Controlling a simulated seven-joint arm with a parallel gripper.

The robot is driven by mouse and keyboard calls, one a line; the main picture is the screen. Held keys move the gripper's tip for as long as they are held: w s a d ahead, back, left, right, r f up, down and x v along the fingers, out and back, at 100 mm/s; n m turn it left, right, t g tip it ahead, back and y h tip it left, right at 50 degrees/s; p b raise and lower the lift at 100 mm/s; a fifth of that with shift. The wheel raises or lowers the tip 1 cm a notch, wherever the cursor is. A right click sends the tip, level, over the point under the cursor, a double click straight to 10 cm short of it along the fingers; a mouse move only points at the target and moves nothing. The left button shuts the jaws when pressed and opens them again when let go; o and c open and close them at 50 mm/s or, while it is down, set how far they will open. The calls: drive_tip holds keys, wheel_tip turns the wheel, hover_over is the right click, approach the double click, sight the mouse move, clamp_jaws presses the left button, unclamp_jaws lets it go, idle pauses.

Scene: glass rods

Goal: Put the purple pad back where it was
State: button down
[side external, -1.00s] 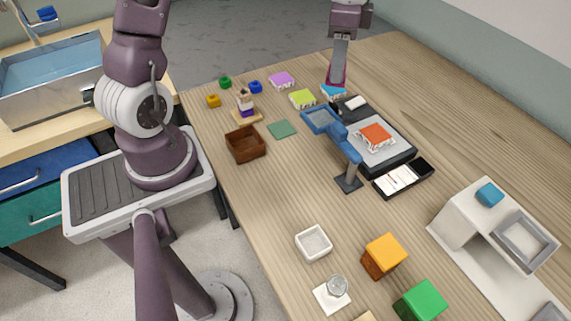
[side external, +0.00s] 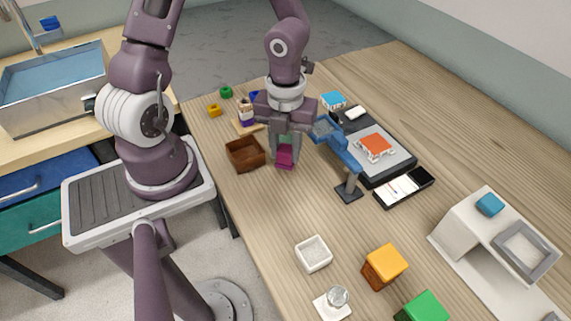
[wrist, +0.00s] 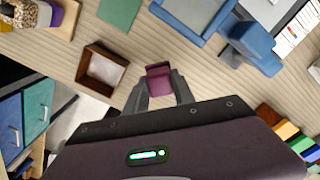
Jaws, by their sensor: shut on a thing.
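The purple pad (side external: 285,158), magenta in colour, is between the fingers of my gripper (side external: 288,146). In the wrist view the pad (wrist: 159,82) shows between the two fingertips. My gripper is shut on it and points down, just right of the brown open box (side external: 245,155). I cannot tell how high the pad is above the table. A flat green pad (wrist: 120,12) lies on the table at the top of the wrist view; in the side view my gripper mostly hides it.
A blue stand (side external: 340,150) rises close to the right of my gripper. Beyond it are a grey scale with an orange-topped piece (side external: 375,147) and a phone-like tray (side external: 404,187). A white dish (side external: 313,253) stands nearer the front. The table between box and dish is clear.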

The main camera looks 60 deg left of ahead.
sight(286, 163)
wheel_tip(286, 163, down, 4)
drive_tip(key=shift+f, duration=0.15)
drive_tip(key=shift+f, duration=0.15)
drive_tip(key=c, duration=1.1)
unclamp_jaws()
drive_tip(key=shift+o, duration=0.2)
